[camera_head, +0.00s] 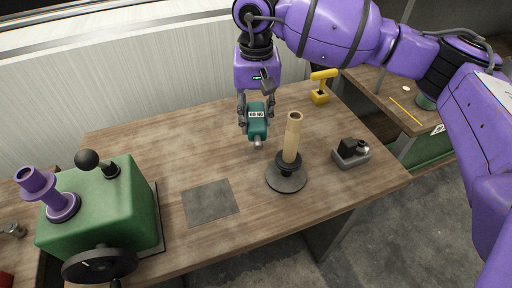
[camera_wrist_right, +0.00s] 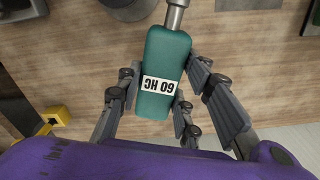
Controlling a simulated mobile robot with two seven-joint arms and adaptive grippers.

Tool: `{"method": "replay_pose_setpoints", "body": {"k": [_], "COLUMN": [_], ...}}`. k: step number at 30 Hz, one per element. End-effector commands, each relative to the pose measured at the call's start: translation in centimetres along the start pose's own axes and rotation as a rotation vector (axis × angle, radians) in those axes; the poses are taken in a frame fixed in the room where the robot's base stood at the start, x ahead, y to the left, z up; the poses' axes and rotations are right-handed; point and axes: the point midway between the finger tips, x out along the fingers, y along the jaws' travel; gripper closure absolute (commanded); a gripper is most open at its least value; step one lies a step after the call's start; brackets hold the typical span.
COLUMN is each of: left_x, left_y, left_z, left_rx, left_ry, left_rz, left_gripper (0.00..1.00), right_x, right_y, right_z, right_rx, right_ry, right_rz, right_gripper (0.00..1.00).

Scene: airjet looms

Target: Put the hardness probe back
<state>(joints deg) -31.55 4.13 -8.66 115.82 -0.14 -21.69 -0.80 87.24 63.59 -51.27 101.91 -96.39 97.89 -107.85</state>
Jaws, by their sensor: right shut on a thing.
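The hardness probe is a teal, block-shaped handheld body (camera_head: 258,128) with a white label and a short metal tip. In the head view it hangs tip down over the back middle of the wooden table. My right gripper (camera_head: 257,113) is shut on it, with fingers on both sides. In the right wrist view the probe (camera_wrist_right: 165,65) sits between the fingers (camera_wrist_right: 168,100), its metal tip pointing to the top edge. How high it is above the table is hard to tell. My left gripper is not in view.
A spindle with a tan tube (camera_head: 292,138) stands right of the probe. A small grey-black device (camera_head: 351,153) and a yellow piece (camera_head: 320,97) are further right. A flat grey plate (camera_head: 210,203) lies front left, beside a green machine (camera_head: 100,213). The table's back left (camera_head: 170,140) is clear.

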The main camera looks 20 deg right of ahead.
Motion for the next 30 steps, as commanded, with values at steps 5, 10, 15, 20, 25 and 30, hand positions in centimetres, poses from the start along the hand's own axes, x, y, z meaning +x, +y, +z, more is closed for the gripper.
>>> {"method": "replay_pose_setpoints", "body": {"k": [5,10,15,20,25,30], "left_x": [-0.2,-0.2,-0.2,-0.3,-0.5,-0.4], "left_y": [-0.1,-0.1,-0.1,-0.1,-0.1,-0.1], "left_z": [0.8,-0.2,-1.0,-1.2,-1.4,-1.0], "left_rx": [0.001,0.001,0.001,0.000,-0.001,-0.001], "left_ry": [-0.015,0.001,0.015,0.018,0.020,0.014], "left_rz": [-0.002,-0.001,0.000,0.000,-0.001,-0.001], "left_gripper": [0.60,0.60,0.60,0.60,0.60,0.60], "right_x": [0.5,2.9,5.1,7.0,9.4,9.7], "right_y": [0.0,0.1,0.0,0.0,0.0,0.0], "right_z": [0.0,0.1,0.0,0.1,0.0,0.0], "right_rx": [0.000,0.001,0.000,0.001,0.001,0.001], "right_ry": [-0.001,-0.002,0.000,-0.001,0.001,0.002], "right_rz": [0.000,0.001,-0.001,0.000,0.000,0.000], "right_gripper": [1.00,1.00,1.00,1.00,1.00,1.00]}}
